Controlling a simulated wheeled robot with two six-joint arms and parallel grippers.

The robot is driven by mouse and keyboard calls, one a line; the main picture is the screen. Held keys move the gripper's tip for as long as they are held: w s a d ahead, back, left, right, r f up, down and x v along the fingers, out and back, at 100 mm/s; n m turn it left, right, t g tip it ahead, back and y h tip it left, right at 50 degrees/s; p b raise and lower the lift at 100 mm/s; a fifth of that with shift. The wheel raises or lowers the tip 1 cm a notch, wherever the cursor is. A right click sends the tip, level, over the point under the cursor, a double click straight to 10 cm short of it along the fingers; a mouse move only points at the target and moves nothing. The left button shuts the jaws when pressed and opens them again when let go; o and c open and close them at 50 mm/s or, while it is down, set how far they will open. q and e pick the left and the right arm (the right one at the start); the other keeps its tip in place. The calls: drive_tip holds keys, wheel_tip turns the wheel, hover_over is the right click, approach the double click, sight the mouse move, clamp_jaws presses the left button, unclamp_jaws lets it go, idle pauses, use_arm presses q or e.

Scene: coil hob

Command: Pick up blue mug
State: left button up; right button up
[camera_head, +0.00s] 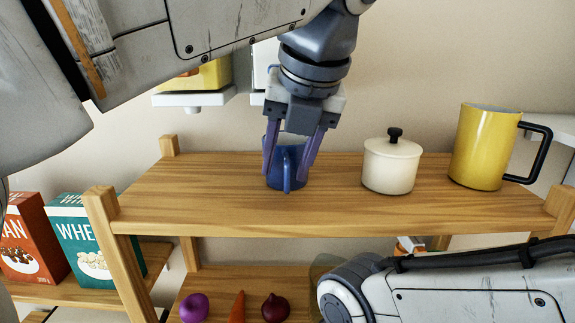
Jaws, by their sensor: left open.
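The blue mug (285,169) stands upright on the top board of the wooden shelf (215,205), left of the middle. Its handle points toward me. My left gripper (290,165) comes down from above, with one finger on each side of the mug. The gripper is open, and I cannot tell whether the fingers touch the mug. The fingers hide parts of the mug's sides. My right arm crosses the lower right, and its gripper is not visible.
On the same board, a white lidded pot (391,165) and a yellow mug (484,148) stand to the right. A purple onion (194,308), a carrot (238,307) and a dark red onion (275,308) lie below. Red (30,237) and teal (92,240) boxes stand at left.

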use_arm(q)
clamp_jaws()
idle(1.3)
